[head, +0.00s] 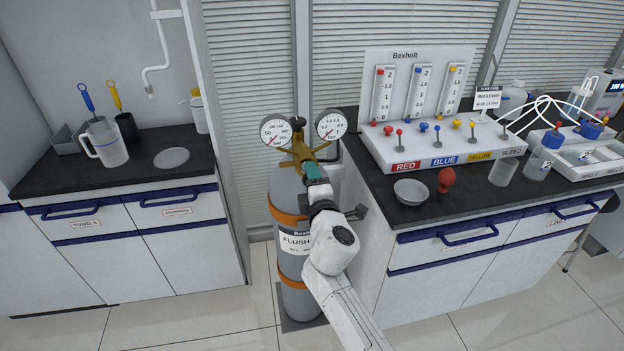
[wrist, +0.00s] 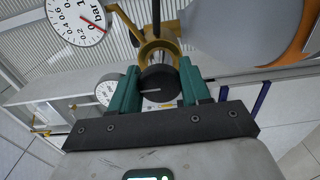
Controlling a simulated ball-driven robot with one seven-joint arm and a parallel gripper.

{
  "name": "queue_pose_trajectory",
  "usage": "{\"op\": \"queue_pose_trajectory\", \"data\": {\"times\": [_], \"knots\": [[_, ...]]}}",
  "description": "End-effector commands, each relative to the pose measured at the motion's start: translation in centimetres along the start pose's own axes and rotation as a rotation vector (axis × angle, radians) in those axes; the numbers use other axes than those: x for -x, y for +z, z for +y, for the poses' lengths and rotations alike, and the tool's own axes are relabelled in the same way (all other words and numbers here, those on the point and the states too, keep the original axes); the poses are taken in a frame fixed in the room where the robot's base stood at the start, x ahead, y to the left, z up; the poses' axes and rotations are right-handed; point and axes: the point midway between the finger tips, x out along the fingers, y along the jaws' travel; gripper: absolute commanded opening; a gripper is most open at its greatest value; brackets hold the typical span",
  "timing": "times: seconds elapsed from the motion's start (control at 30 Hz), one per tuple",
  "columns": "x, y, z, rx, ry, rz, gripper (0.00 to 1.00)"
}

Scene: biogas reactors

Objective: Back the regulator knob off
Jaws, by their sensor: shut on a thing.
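The gas cylinder (head: 289,205), grey with orange straps and a FLUSH label, stands between the two benches. On top is a brass regulator (head: 299,150) with two round gauges, left (head: 275,130) and right (head: 331,125). My gripper (head: 315,172), with green fingers, reaches the regulator's front from the lower right. In the wrist view, the round black regulator knob (wrist: 159,84) sits between the two green fingers, with a pale mark on its face. The gripper is shut on it. In the head view the fingers hide the knob. The low-pressure gauge (wrist: 80,20) shows at the upper left.
The right bench carries the flow panel (head: 440,145) with coloured knobs, a metal bowl (head: 411,192), a red bulb (head: 446,179) and bottles. Bench edges flank the cylinder closely.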

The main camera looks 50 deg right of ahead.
Motion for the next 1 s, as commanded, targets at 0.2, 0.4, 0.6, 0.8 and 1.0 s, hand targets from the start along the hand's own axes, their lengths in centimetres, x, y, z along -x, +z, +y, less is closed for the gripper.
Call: {"op": "queue_pose_trajectory", "data": {"times": [0.2,0.4,0.6,0.8,1.0], "knots": [[0.0,0.0,-0.2,0.001,-0.004,-0.001,0.54],[0.0,0.0,-0.1,0.000,-0.002,-0.001,0.66],[0.2,0.0,-0.1,-0.001,-0.001,0.000,0.66],[2.5,0.0,-0.2,-0.001,-0.003,0.001,0.66],[6.4,-0.1,-0.4,0.000,-0.003,0.002,0.66]]}}
